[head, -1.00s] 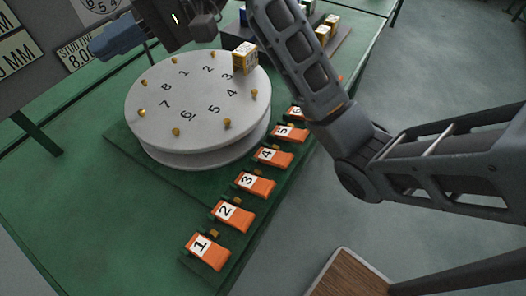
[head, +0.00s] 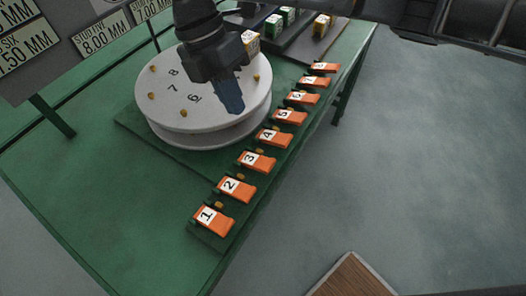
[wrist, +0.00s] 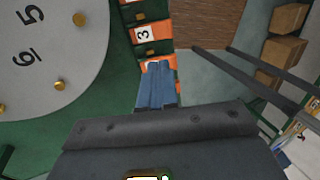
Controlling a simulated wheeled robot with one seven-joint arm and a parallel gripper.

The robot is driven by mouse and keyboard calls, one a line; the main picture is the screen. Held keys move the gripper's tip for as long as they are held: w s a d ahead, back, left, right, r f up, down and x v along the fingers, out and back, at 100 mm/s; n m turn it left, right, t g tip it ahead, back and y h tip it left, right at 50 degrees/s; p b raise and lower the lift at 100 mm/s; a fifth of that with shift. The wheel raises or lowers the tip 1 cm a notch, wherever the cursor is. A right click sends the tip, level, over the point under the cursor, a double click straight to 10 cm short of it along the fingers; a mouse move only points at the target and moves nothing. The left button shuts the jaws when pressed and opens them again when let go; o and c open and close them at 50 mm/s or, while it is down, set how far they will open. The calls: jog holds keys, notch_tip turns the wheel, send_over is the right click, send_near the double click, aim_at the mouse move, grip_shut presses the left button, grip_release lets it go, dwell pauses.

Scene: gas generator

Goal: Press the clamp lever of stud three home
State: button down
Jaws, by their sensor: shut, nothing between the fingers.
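The clamp lever of stud three (head: 257,161) is an orange tab with a white number 3 plate, in the row of numbered levers along the table's edge. It also shows in the wrist view (wrist: 158,31), above my fingertips. My gripper (head: 236,109) has blue fingers, shut and empty. In the head view it hangs over the right part of the white disc, up and left of the lever row. In the wrist view the fingertips (wrist: 156,66) overlap the orange lever just below lever three, hiding part of it. I see no contact with lever three.
Neighbouring levers two (head: 236,188) and four (head: 273,138) flank lever three. Open floor lies right of the table.

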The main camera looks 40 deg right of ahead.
aim_at(263, 162)
jog(key=shift+d, duration=0.25)
jog(key=shift+s+f, duration=0.1)
jog(key=p+x, duration=0.1)
jog(key=x, duration=1.2)
jog(key=shift+s+f, duration=0.15)
jog(key=shift+f, duration=0.25)
jog(key=shift+f, duration=0.1)
